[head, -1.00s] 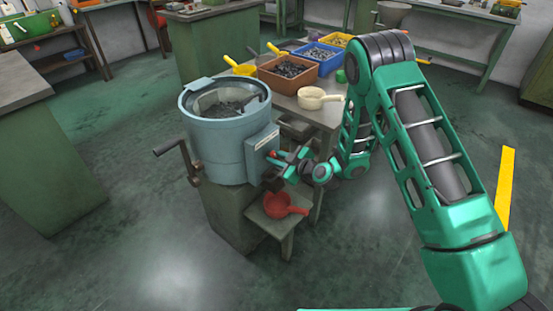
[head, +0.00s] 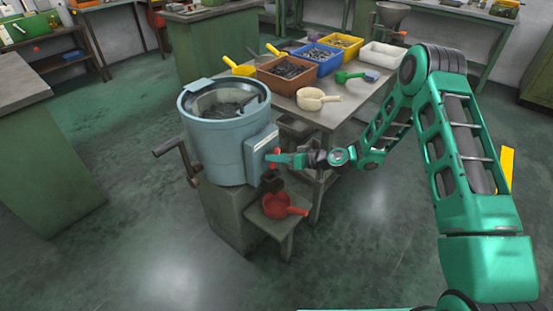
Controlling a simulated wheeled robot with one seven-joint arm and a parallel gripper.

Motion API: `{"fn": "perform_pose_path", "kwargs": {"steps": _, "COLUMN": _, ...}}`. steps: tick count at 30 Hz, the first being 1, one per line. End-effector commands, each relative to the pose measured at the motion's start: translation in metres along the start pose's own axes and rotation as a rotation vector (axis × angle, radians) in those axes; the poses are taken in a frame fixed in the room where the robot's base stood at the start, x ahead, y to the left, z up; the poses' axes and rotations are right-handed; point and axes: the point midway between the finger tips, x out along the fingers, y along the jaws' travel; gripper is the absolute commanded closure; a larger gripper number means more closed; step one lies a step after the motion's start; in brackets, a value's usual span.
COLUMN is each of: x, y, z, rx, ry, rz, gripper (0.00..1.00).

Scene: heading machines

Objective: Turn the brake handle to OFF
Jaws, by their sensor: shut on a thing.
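The blue-grey drum machine (head: 215,150) stands on a green pedestal, left of the picture's middle. A box (head: 262,150) with a pale plate is fixed to its right side. A small red part, which looks like the brake handle's knob (head: 274,152), shows at the box's right side. My gripper (head: 278,159) is at that red part, reaching in from the right, and is shut on it. The fingers hide most of the handle. I cannot read any ON or OFF marking.
A crank handle (head: 167,147) sticks out on the drum's left. A red scoop (head: 282,206) lies on a low shelf below my gripper. Open floor lies in front.

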Motion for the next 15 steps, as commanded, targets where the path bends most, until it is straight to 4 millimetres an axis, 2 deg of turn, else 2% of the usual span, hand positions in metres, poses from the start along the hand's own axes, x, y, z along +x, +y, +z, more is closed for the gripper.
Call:
{"fn": "perform_pose_path", "kwargs": {"steps": 6, "x": -0.0002, "y": 0.0027, "z": 0.0015, "rx": 0.108, "ry": -0.001, "rz": -0.042, "gripper": 1.0}}
{"fn": "perform_pose_path", "kwargs": {"steps": 15, "x": 0.0001, "y": 0.0024, "z": 0.002, "rx": 0.175, "ry": -0.002, "rz": -0.07, "gripper": 1.0}}
